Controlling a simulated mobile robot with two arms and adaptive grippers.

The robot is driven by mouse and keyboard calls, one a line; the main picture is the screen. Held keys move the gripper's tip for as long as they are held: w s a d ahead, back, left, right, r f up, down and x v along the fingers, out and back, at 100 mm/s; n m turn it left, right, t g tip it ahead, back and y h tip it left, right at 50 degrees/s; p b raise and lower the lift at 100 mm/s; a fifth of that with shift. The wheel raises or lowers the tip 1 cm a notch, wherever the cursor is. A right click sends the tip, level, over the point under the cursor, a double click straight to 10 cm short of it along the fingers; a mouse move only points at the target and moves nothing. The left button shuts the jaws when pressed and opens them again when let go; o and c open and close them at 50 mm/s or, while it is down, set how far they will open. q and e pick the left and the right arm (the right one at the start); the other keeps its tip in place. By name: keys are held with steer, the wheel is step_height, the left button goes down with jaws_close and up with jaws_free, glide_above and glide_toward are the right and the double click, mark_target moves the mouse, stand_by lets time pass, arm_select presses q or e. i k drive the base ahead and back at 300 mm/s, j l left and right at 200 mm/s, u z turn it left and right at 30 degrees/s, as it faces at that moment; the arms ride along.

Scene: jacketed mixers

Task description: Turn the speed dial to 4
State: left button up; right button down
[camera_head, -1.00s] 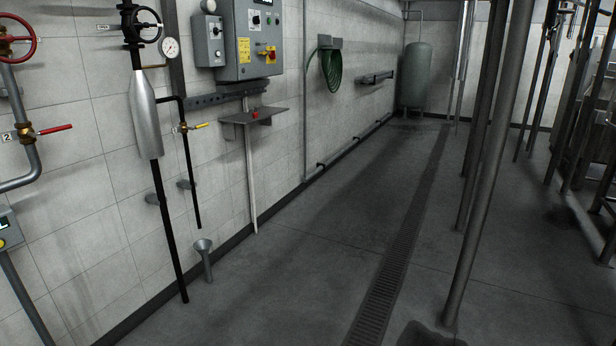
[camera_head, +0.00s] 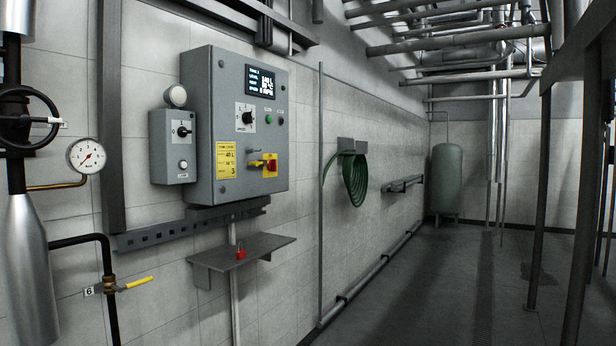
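The grey control panel (camera_head: 205,120) is mounted on the tiled wall left of centre. Its speed dial, a black knob (camera_head: 247,117) on a white scale plate, sits below a lit display (camera_head: 260,81). The dial's setting is too small to read surely. A red and yellow switch (camera_head: 269,165) and a yellow label (camera_head: 227,160) are below the dial. A smaller grey box (camera_head: 158,150) with its own black knob (camera_head: 182,131) is beside the panel on the left. Neither of my grippers is in view.
A small shelf (camera_head: 262,247) with a red padlock (camera_head: 241,253) juts out below the panel. Pipes, a gauge (camera_head: 87,156) and a yellow-handled valve (camera_head: 137,283) are at left. A green hose (camera_head: 355,178) hangs to the right. The floor (camera_head: 420,290) along the wall is clear.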

mark_target(248, 117)
steer(key=i+l+u, duration=0.1)
steer(key=i+u, duration=0.15)
steer(key=i, duration=0.2)
steer(key=i+l+u, duration=0.25)
steer(key=i, duration=0.15)
